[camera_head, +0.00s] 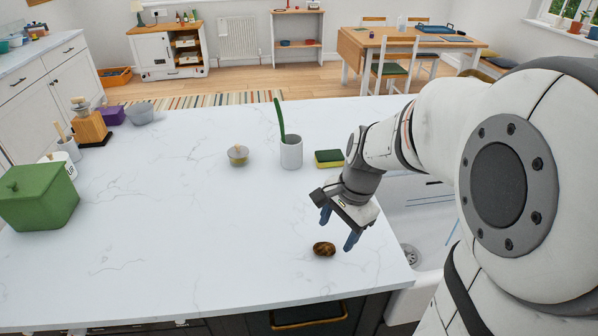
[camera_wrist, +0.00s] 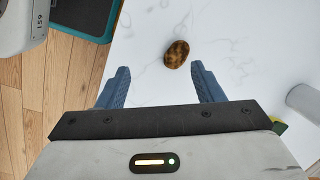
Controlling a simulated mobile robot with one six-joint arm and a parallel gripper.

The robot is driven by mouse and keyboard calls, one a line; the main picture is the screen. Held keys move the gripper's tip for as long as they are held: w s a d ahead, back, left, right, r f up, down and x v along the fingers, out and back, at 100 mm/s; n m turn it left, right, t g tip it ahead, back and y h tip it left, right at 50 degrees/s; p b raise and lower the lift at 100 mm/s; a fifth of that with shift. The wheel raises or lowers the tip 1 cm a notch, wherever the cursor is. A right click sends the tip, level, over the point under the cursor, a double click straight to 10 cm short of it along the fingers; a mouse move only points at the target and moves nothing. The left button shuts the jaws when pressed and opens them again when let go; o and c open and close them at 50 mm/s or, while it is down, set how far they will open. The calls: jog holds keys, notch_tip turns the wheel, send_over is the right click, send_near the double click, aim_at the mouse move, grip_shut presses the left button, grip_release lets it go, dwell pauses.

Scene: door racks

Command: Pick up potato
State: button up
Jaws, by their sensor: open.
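The potato (camera_head: 324,249) is brown and mottled and lies on the white marble counter (camera_head: 185,235) near its front edge. It also shows in the wrist view (camera_wrist: 176,54), beyond the fingertips and a little right of the middle between them. My gripper (camera_head: 338,228) is open and empty, with blue fingers pointing down just above and beside the potato. In the wrist view my gripper (camera_wrist: 160,78) has its two fingers spread wide. The potato is apart from both fingers.
A sink (camera_head: 425,215) lies to the right. A green box (camera_head: 40,197) stands at the left. The counter around the potato is clear.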

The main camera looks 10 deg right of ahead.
aim_at(326, 245)
jog(key=w+f+m, duration=0.1)
jog(key=w+m, duration=0.1)
jog(key=w+d+f+m+y, duration=0.1)
jog(key=f+m, duration=0.1)
jog(key=m, duration=0.1)
jog(key=shift+w+g, duration=0.35)
jog(key=shift+g, duration=0.05)
jog(key=shift+w+d+f+m, duration=0.1)
jog(key=shift+f+m, duration=0.2)
jog(key=x, duration=0.5)
jog(key=p+x, duration=0.1)
jog(key=x, duration=0.1)
jog(key=shift+w+f, duration=0.3)
jog(key=shift+w, duration=0.05)
jog(key=shift+c, duration=0.2)
jog(key=c, duration=1)
